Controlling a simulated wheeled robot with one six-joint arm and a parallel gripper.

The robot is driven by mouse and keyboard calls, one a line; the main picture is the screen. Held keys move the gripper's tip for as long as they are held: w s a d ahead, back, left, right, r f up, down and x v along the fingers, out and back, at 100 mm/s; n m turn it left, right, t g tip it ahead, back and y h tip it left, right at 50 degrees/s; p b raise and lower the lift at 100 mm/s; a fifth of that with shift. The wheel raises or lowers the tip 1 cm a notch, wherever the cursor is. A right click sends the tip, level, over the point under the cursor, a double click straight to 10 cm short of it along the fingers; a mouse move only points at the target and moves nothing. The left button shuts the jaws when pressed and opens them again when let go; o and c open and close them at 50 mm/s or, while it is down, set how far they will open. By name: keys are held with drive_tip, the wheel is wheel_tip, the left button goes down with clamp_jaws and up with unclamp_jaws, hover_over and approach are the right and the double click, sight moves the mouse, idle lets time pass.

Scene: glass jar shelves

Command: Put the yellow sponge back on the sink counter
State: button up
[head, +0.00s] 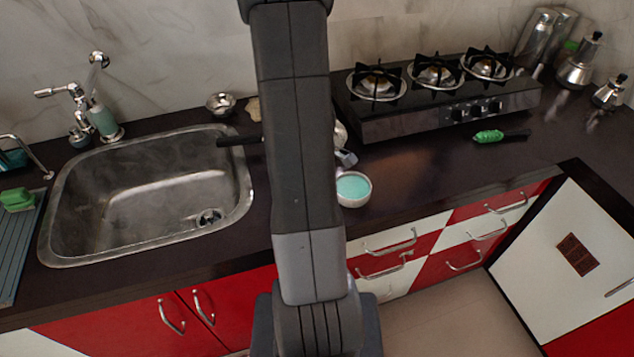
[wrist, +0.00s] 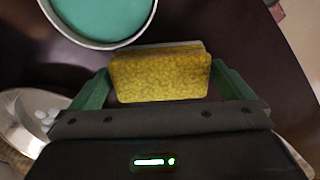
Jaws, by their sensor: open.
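The yellow sponge (wrist: 160,78) lies between the two green fingers of my gripper (wrist: 161,72) in the wrist view, over the dark counter. The fingers are open, one on each side and close to its ends; I cannot tell whether they touch it. Whether the sponge rests on the counter is also hard to tell. In the head view my arm hides both sponge and gripper. The dark sink counter (head: 400,175) runs along the wall, with the metal sink (head: 150,190) at the left.
A white bowl with turquoise contents (head: 353,188) stands right of my arm; it is close beyond the sponge in the wrist view (wrist: 100,18). A green sponge (head: 17,199) lies far left.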

drive_tip(key=shift+r+p, duration=2.3)
drive_tip(key=shift+r, duration=1.2)
wheel_tip(320, 180, up, 14)
drive_tip(key=b, duration=0.1)
drive_tip(key=shift+f, duration=0.15)
wheel_tip(320, 180, down, 14)
drive_tip(key=shift+r+p, duration=0.1)
drive_tip(key=shift+p, duration=0.4)
